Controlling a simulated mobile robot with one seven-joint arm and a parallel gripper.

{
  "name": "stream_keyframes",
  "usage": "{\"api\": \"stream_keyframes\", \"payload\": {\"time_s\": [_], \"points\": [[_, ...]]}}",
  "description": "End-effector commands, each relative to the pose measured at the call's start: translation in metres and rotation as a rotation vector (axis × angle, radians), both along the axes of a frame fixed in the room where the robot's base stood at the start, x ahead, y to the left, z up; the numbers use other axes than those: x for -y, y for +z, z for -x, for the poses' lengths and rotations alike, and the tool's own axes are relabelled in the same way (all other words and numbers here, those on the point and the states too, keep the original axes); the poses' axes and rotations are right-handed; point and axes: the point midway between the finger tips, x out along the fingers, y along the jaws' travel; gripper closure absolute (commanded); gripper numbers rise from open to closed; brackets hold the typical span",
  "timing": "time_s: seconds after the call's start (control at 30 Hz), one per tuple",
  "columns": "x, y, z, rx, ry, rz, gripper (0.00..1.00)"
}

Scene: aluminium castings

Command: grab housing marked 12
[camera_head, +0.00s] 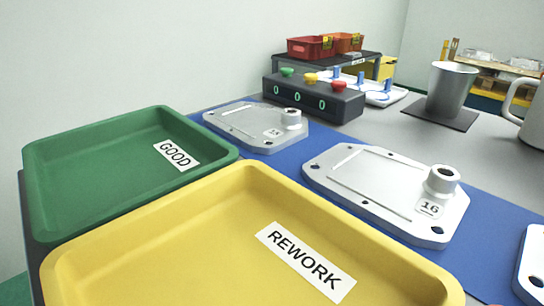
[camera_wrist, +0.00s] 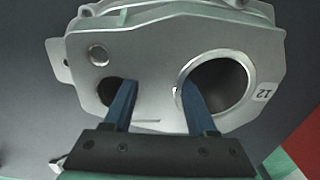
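The housing marked 12 (camera_wrist: 150,55) is a grey metal casting that fills the upper middle of the wrist view. Its face has a large round bore on the right, a smaller dark hole on the left and a small round boss at the upper left. Its label (camera_wrist: 263,92) reads 12, upside down, at the right edge. My gripper (camera_wrist: 156,84) is open, with two blue fingers spread in front of the face. The left finger overlaps the small hole and the right finger the bore's left edge. I cannot tell whether they touch it. The head view shows neither.
In the head view, a green GOOD tray (camera_head: 60,146) and yellow REWORK tray (camera_head: 70,262) stand at the front left. Cover plates, one marked 16 (camera_head: 365,185), lie on the blue mat (camera_head: 490,205). A button box (camera_head: 310,98) and a grey cup (camera_head: 450,90) stand behind.

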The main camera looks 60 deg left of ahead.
Motion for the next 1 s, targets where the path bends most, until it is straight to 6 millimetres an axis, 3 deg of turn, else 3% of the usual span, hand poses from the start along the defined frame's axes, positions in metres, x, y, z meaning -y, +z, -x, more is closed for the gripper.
{"api": "stream_keyframes", "payload": {"time_s": [0.03, 0.2, 0.23, 0.73, 1.0], "points": [[0.000, 0.000, 0.000, 0.000, 0.000, 0.000, 0.67], [0.000, 0.000, 0.000, 0.000, 0.000, 0.000, 0.97], [0.000, 0.000, 0.000, 0.000, 0.000, 0.000, 1.00], [-0.001, 0.005, -0.002, 0.005, 0.000, -0.004, 1.00], [-0.002, 0.041, -0.003, 0.006, -0.001, -0.005, 1.00]]}}
